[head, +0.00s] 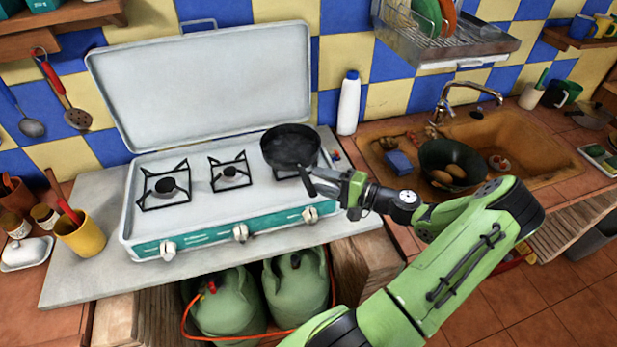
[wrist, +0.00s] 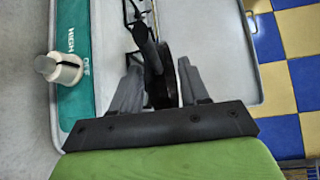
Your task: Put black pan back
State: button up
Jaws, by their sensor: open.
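The black pan (head: 290,147) is at the right burner of the white camping stove (head: 200,197), its handle pointing towards the stove's front. I cannot tell whether it rests fully on the grate. My gripper (head: 318,180) is at the handle, reaching in from the right. In the wrist view, my gripper (wrist: 160,78) is open, with its fingers on either side of the dark pan (wrist: 157,70). Contact between the fingers and the pan cannot be made out.
The left and middle burners are empty. The stove lid (head: 205,80) stands open behind. A white bottle (head: 348,103) stands right of the stove. The sink (head: 520,140) holds a dark bowl (head: 435,155). A yellow cup (head: 82,238) is at the left. A dish rack (head: 445,45) hangs above.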

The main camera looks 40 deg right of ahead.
jog(key=f+v, duration=0.1)
jog(key=v, duration=0.6)
jog(key=w+a+r+n+g, duration=0.2)
jog(key=a+n+g, duration=0.35)
jog(key=a, duration=0.35)
jog(key=w+a+r+n+g, duration=0.2)
jog(key=a+n+g, duration=0.2)
jog(key=a+g, duration=0.35)
jog(key=s+a+r+n+t+h, duration=0.2)
jog(key=s+a+r+n+h, duration=0.3)
jog(key=s+a+r, duration=0.6)
jog(key=shift+s+a+r+n+t+h, duration=0.35)
jog(key=shift+s+a, duration=0.25)
jog(key=shift+s, duration=0.3)
